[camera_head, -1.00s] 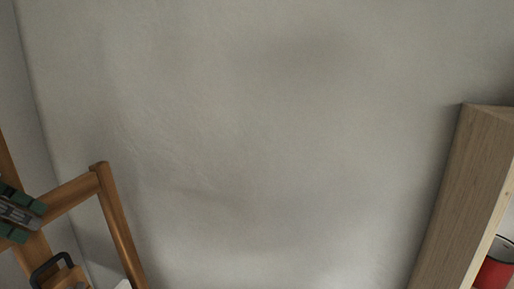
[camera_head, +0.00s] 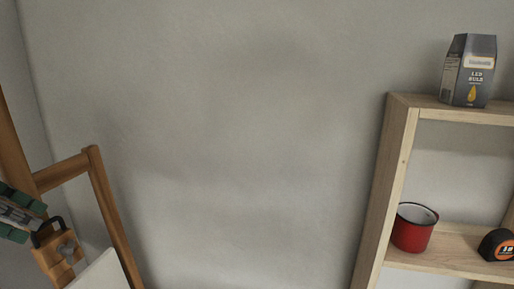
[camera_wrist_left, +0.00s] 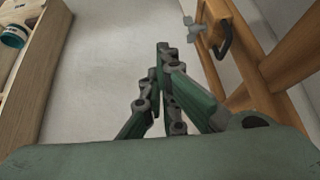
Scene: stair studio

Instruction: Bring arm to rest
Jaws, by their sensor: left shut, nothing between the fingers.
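My left gripper (camera_head: 22,214) shows at the left edge of the head view, in front of a wooden frame (camera_head: 110,205). It is green and grey. In the left wrist view its fingers (camera_wrist_left: 163,50) meet, with nothing between them. In that view the wooden frame (camera_wrist_left: 275,65) stands to the right of the fingers, and a pale wall fills the space behind them. My right gripper is in neither view.
A wooden shelf (camera_head: 388,165) stands at the right with an LED bulb box (camera_head: 469,75) on top. A red mug (camera_head: 411,232) and a tape measure (camera_head: 497,245) sit on its lower board. A wooden piece with a black handle (camera_head: 58,250) is beside my gripper. Bare wall lies between.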

